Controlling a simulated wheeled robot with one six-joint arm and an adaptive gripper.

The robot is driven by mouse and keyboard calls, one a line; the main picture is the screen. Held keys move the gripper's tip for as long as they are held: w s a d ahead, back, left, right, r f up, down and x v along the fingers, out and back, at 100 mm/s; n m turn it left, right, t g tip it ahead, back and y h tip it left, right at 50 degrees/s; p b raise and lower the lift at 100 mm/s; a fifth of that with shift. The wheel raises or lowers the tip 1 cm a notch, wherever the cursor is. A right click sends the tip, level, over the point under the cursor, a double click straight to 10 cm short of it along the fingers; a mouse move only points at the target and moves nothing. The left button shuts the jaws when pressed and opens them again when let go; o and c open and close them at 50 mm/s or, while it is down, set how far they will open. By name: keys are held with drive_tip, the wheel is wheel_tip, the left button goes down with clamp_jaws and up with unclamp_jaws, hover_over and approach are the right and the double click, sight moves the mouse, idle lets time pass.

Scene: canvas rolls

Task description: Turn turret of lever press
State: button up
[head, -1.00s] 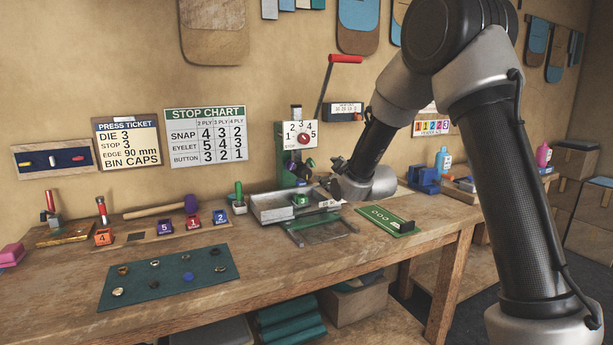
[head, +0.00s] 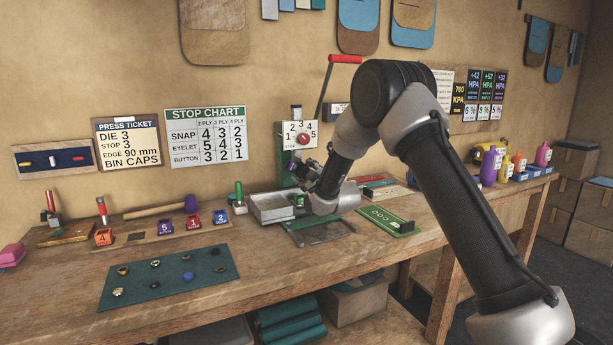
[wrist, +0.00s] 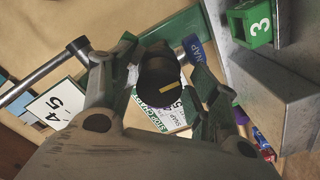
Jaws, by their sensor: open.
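The lever press (head: 283,142) stands against the wall, with a green column, a white stop plate (head: 296,137) numbered 1 to 5 with a red knob, and a long red-handled lever (head: 346,59). Its lower head is mostly hidden behind my gripper (head: 308,174). In the wrist view my gripper (wrist: 162,65) is open, with its fingers on either side of a dark round part with a yellow mark (wrist: 160,76), which looks like the turret. I cannot tell whether the fingers touch it. The stop plate (wrist: 57,103) also shows at left there.
A grey metal tray (head: 268,217) sits just left of my gripper; a green block marked 3 (wrist: 250,22) shows by it in the wrist view. A green fixture (head: 388,222) lies to the right. Numbered dies (head: 193,219) and a dark mat (head: 165,290) are at left.

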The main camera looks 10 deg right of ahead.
drive_tip(key=shift+c, duration=0.2)
drive_tip(key=c, duration=1)
drive_tip(key=shift+m, duration=0.4)
drive_tip(key=m, duration=0.3)
drive_tip(key=shift+m, duration=0.4)
drive_tip(key=m, duration=0.5)
drive_tip(key=shift+a+f+m, duration=0.1)
drive_tip(key=shift+m, duration=0.2)
drive_tip(key=m, duration=0.7)
drive_tip(key=shift+s, duration=0.1)
drive_tip(key=m, duration=0.6)
drive_tip(key=shift+a+m, duration=0.1)
drive_tip(key=shift+m, duration=0.2)
drive_tip(key=shift+o, duration=0.2)
